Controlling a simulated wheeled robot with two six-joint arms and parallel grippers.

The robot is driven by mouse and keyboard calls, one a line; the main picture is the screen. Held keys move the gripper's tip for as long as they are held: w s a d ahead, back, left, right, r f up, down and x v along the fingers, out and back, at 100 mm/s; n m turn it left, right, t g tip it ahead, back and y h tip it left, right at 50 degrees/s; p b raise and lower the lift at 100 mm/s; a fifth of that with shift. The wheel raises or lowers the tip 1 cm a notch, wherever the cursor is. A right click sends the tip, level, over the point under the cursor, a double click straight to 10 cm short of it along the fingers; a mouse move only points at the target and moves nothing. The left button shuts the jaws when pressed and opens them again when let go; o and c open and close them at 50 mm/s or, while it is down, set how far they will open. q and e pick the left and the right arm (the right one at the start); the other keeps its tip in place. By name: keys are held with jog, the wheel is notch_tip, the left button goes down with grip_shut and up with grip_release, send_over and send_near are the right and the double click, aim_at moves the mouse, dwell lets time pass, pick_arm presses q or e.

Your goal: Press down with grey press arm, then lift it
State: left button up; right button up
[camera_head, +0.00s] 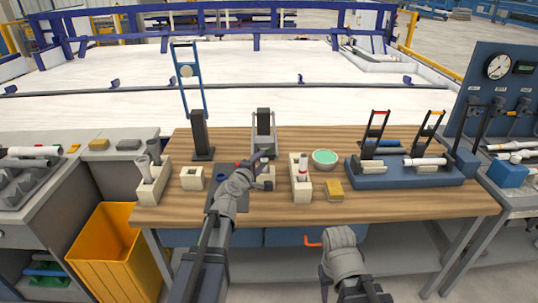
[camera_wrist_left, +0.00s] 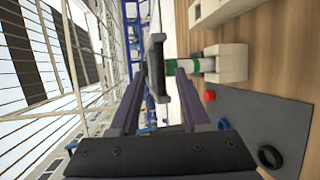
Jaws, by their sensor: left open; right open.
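The grey press arm (camera_head: 254,128) stands by a dark post (camera_head: 264,121) at the middle back of the table. My left gripper (camera_head: 262,164) is just in front of it, over the cream block below. In the left wrist view, a grey bar (camera_wrist_left: 156,65) lies between the open fingers of my left gripper (camera_wrist_left: 163,75); I cannot tell whether they touch it. A green and white pipe piece (camera_wrist_left: 183,67) sits at a cream block (camera_wrist_left: 230,62) beyond. My right gripper (camera_head: 340,245) is at the front of the table, away from the press; its fingertips are mostly hidden.
Front right is clear.

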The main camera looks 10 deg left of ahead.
aim_at(267, 155)
pick_arm(q)
jog(key=shift+b+x, duration=0.7)
jog(key=shift+x, duration=3.25)
jog(key=shift+s, duration=0.1)
grip_shut()
